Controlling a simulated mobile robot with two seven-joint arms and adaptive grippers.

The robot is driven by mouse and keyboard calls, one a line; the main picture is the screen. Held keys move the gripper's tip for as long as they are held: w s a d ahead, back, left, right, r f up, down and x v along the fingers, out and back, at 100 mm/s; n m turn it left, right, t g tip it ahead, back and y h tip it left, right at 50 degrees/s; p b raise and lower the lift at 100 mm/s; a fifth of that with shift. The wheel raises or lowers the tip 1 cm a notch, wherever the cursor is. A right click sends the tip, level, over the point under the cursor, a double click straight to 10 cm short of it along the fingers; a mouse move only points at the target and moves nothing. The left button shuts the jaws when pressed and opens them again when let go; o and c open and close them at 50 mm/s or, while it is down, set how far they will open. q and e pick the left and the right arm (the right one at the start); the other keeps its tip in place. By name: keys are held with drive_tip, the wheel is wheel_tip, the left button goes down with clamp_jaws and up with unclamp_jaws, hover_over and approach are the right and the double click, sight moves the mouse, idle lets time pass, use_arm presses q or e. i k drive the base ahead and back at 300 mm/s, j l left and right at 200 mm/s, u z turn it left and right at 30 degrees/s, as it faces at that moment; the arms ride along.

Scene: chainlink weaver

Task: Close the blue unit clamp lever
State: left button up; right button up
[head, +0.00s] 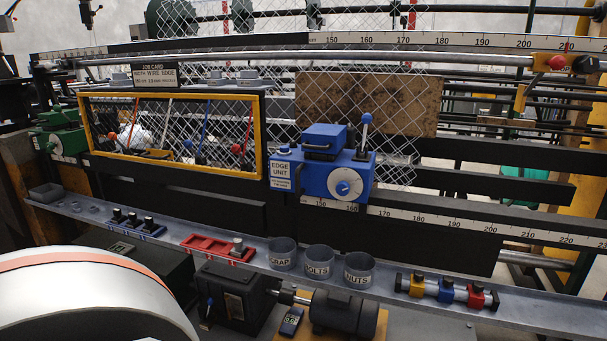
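The blue unit (320,172), labelled EDGE UNIT, sits on the dark rail right of the yellow-framed window. It has a blue block with a handle on top and a white round dial on its front. Its lever (364,131) rises from the top right corner, nearly upright, with a blue knob at its upper end. I cannot tell from this view whether the clamp under it grips. Neither of my grippers is in view.
A yellow-framed window (262,140) stands left of the unit, with wire mesh (345,55) behind. Below runs a grey shelf (215,229) with a red tray (205,252), the SCRAP (280,261), BOLTS (318,269) and NUTS (357,277) cups, and coloured blocks. Space before the unit looks clear.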

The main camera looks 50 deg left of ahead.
sight(367, 119)
drive_tip(key=u, duration=1.4)
